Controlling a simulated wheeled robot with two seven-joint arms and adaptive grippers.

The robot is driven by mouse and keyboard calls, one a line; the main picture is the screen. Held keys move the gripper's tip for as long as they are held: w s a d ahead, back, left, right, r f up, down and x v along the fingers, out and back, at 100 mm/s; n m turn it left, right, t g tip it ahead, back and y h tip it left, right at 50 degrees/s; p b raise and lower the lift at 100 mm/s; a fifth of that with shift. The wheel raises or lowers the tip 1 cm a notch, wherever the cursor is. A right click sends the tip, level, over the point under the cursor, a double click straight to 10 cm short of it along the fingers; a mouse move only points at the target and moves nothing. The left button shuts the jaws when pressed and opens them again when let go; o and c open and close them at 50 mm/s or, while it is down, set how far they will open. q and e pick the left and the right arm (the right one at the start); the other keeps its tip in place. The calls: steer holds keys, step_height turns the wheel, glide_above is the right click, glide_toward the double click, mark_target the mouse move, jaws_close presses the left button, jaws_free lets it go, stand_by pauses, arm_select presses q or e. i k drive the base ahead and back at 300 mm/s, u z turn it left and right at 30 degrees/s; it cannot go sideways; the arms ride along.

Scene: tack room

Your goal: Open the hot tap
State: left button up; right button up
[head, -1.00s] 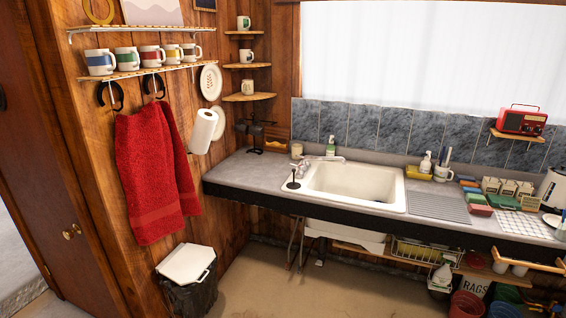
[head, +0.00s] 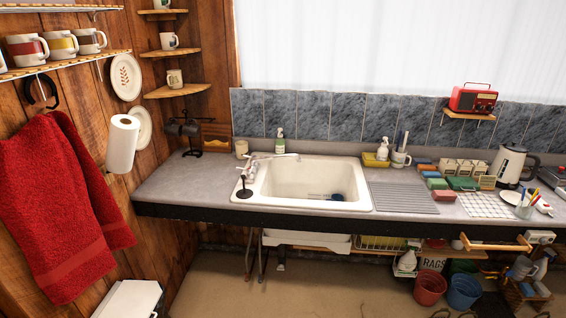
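The tap (head: 277,156) is at the back left of the white sink (head: 266,193), with its pale spout reaching over the basin. Small handles show at the sink's left rim (head: 252,168), but I cannot tell which is hot or whether either is turned. A dark upright item (head: 244,188) stands at the sink's front left corner. A dark and blue item (head: 327,196) lies in the basin. No water stream is visible. Neither of my grippers is in view.
A grey counter (head: 175,185) runs along the wall, with a bare stretch left of the sink. A ribbed drain mat (head: 402,198) lies right of it. A soap bottle (head: 280,143) stands behind the tap. Buckets (head: 430,284) and a bin (head: 128,299) stand below. A red towel (head: 60,205) hangs left.

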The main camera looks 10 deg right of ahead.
mark_target(249, 170)
steer(key=z, duration=0.45)
steer(key=i, duration=1.5)
steer(key=u, duration=0.25)
